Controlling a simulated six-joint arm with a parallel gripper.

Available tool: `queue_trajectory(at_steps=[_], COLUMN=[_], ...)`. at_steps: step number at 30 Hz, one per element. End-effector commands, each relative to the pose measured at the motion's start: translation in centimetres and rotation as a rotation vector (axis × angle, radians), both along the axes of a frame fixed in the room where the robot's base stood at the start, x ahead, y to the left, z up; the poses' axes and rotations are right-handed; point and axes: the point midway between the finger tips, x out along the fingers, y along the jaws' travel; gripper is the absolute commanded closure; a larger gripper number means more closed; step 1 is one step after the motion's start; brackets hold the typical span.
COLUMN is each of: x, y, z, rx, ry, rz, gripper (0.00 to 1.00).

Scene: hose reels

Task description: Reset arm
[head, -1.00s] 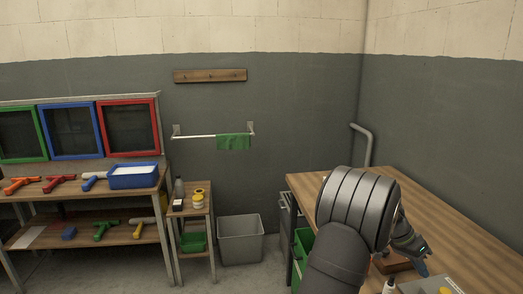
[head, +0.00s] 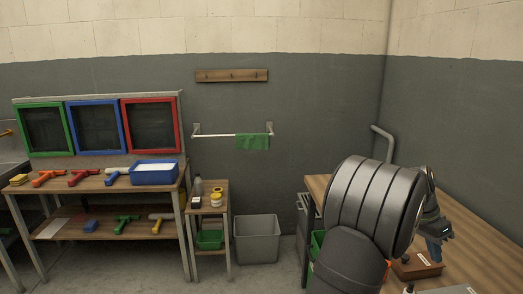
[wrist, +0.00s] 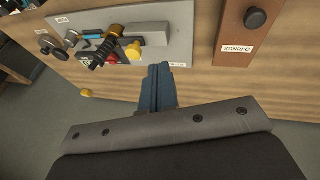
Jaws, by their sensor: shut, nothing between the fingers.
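My gripper (wrist: 158,72) shows in the wrist view with its blue fingers together and nothing between them. It points over the wooden workbench (wrist: 215,85), between a grey board with fittings and a wooden box. In the head view my gripper (head: 436,255) is at the right, beyond my large dark arm link, close to the wooden box in the picture. I cannot tell its exact height above the bench. My arm link hides part of the bench (head: 484,266).
The grey board (wrist: 182,50) holds several hose fittings. The box labelled O-RINGS (wrist: 232,35) has a dark knob; it also shows in the head view (head: 418,268). A grey bin (head: 256,240), small stand (head: 211,222) and tool shelf (head: 110,184) stand left.

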Motion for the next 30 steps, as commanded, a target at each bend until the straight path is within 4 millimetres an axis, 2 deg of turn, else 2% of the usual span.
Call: queue_trajectory(at_steps=[6,18,30], x=[-3.2,-8.0,-11.6], y=[-0.7,-1.5,-2.2], z=[0.7,2.6,5.2], rx=[0.076,0.158,0.164], ry=[-0.108,-0.329,-0.530], rz=[-0.020,-0.043,-0.057], gripper=[1.00,1.00,1.00])
